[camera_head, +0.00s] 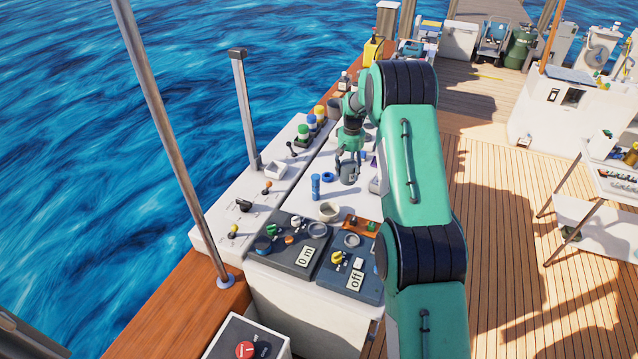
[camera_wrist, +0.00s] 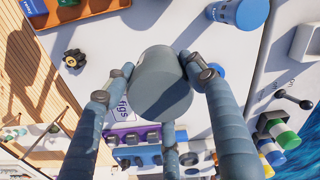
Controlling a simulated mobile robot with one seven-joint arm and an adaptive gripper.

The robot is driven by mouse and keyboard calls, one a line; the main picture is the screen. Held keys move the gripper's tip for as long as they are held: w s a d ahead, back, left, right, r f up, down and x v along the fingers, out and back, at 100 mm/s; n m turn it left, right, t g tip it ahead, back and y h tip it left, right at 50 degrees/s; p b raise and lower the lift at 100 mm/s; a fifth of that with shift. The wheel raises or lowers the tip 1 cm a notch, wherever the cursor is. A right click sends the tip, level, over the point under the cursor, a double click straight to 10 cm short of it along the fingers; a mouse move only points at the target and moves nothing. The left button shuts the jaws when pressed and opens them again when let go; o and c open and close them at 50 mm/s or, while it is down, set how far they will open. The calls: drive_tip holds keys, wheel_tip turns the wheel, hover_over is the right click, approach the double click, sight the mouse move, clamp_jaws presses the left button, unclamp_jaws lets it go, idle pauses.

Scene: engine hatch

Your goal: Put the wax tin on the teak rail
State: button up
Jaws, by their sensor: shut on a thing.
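My gripper (camera_head: 348,160) is shut on a grey round tin (camera_head: 348,176) over the white hatch top in the head view. In the wrist view the fingers close around the tin (camera_wrist: 160,88) from several sides. I cannot read a label on it, nor tell whether its base touches the surface. The word "figs" shows beside it; I cannot tell what bears it. A broad reddish-brown wooden rail (camera_head: 180,318) runs along the boat's side at the lower left, with a metal post standing on it.
Metal posts (camera_head: 245,110) rise on the sea side. The rail's lower-left stretch is mostly bare.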

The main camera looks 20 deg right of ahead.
idle(0.3)
